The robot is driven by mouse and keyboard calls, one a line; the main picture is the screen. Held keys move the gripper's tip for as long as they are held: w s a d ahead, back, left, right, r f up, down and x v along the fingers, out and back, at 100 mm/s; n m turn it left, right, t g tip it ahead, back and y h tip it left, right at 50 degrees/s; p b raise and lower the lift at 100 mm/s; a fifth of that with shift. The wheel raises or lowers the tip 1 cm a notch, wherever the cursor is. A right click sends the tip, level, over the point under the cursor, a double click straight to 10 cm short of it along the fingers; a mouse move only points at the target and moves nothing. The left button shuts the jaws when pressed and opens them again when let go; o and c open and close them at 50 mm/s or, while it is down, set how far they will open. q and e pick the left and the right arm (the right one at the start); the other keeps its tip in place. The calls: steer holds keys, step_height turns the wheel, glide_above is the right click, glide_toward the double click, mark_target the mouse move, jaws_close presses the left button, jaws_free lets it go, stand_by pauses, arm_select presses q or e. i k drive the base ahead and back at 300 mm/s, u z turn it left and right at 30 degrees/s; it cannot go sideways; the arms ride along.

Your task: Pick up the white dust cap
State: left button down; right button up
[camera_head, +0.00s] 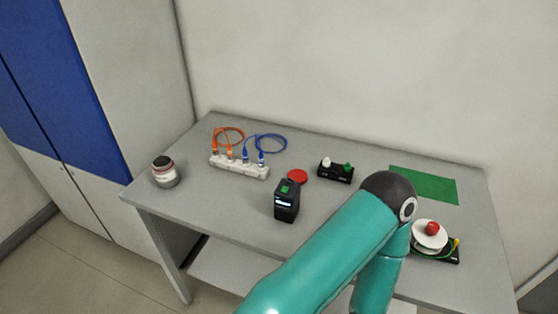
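A small white cap (326,162), which looks like the dust cap, sits upright on the left of a black holder (336,174) at the back middle of the bench. A small green cap (348,168) sits beside it on the right of the same holder. Neither gripper shows in this view. One teal arm of mine comes up from the bottom edge, bends at a dark joint right of the holder, and runs back down out of the picture. Nothing touches the white cap.
A black device (286,205), a red disc (297,177) and a white strip (239,167) with orange and blue cables stand left of the holder. A jar (165,172) is far left. A green mat (424,185) and a white disc with a red knob (430,236) are right.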

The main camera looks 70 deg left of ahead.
mark_target(326, 162)
steer(key=u, duration=0.1)
steer(key=i, duration=0.3)
steer(key=u, duration=2.6)
